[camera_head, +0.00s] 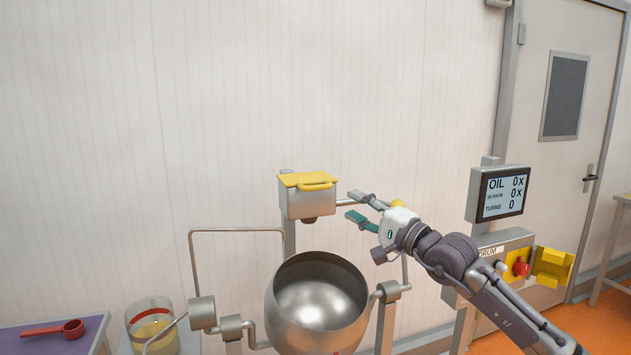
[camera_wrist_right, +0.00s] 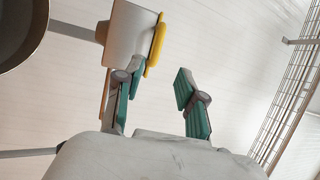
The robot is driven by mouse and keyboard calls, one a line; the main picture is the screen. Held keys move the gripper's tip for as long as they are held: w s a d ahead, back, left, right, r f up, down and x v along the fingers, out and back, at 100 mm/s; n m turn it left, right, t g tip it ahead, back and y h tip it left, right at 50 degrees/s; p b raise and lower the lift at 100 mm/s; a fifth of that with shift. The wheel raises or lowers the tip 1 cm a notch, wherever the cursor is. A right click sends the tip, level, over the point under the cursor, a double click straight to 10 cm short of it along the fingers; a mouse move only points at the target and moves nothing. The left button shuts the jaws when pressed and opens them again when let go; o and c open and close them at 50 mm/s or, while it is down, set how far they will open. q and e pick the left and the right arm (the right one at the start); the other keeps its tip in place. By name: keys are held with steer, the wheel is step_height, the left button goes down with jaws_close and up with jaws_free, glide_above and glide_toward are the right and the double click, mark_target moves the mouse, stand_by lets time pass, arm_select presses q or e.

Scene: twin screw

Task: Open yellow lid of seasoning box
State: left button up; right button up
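The seasoning box (camera_head: 311,203) is a grey metal box on a post above the drum. Its yellow lid (camera_head: 307,180) lies shut on top, with a raised handle at the front. My right gripper (camera_head: 351,206) is just right of the box, its green-padded fingers open and pointing left at it. In the right wrist view the box (camera_wrist_right: 128,32) and the yellow lid (camera_wrist_right: 155,45) are beyond the fingers. One finger overlaps the box and lid edge there, and the other stands apart; contact cannot be told. Nothing is between the fingers (camera_wrist_right: 158,90). My left gripper is not in view.
A round steel drum (camera_head: 318,300) with pipes stands below the box. A display (camera_head: 499,194) and a control panel with a red knob (camera_head: 519,267) are at right. At left, a red scoop (camera_head: 55,329) lies on a purple table beside a clear container (camera_head: 152,325).

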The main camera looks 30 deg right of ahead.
mark_target(321, 189)
steer(key=p+x, duration=0.5)
steer(key=x, duration=0.6)
steer(key=shift+w+f, duration=0.15)
steer(key=shift+w, duration=0.1)
steer(key=shift+w+a, duration=0.1)
steer(key=shift+w, duration=0.4)
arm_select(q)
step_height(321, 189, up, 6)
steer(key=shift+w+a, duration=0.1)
arm_select(e)
jaws_close()
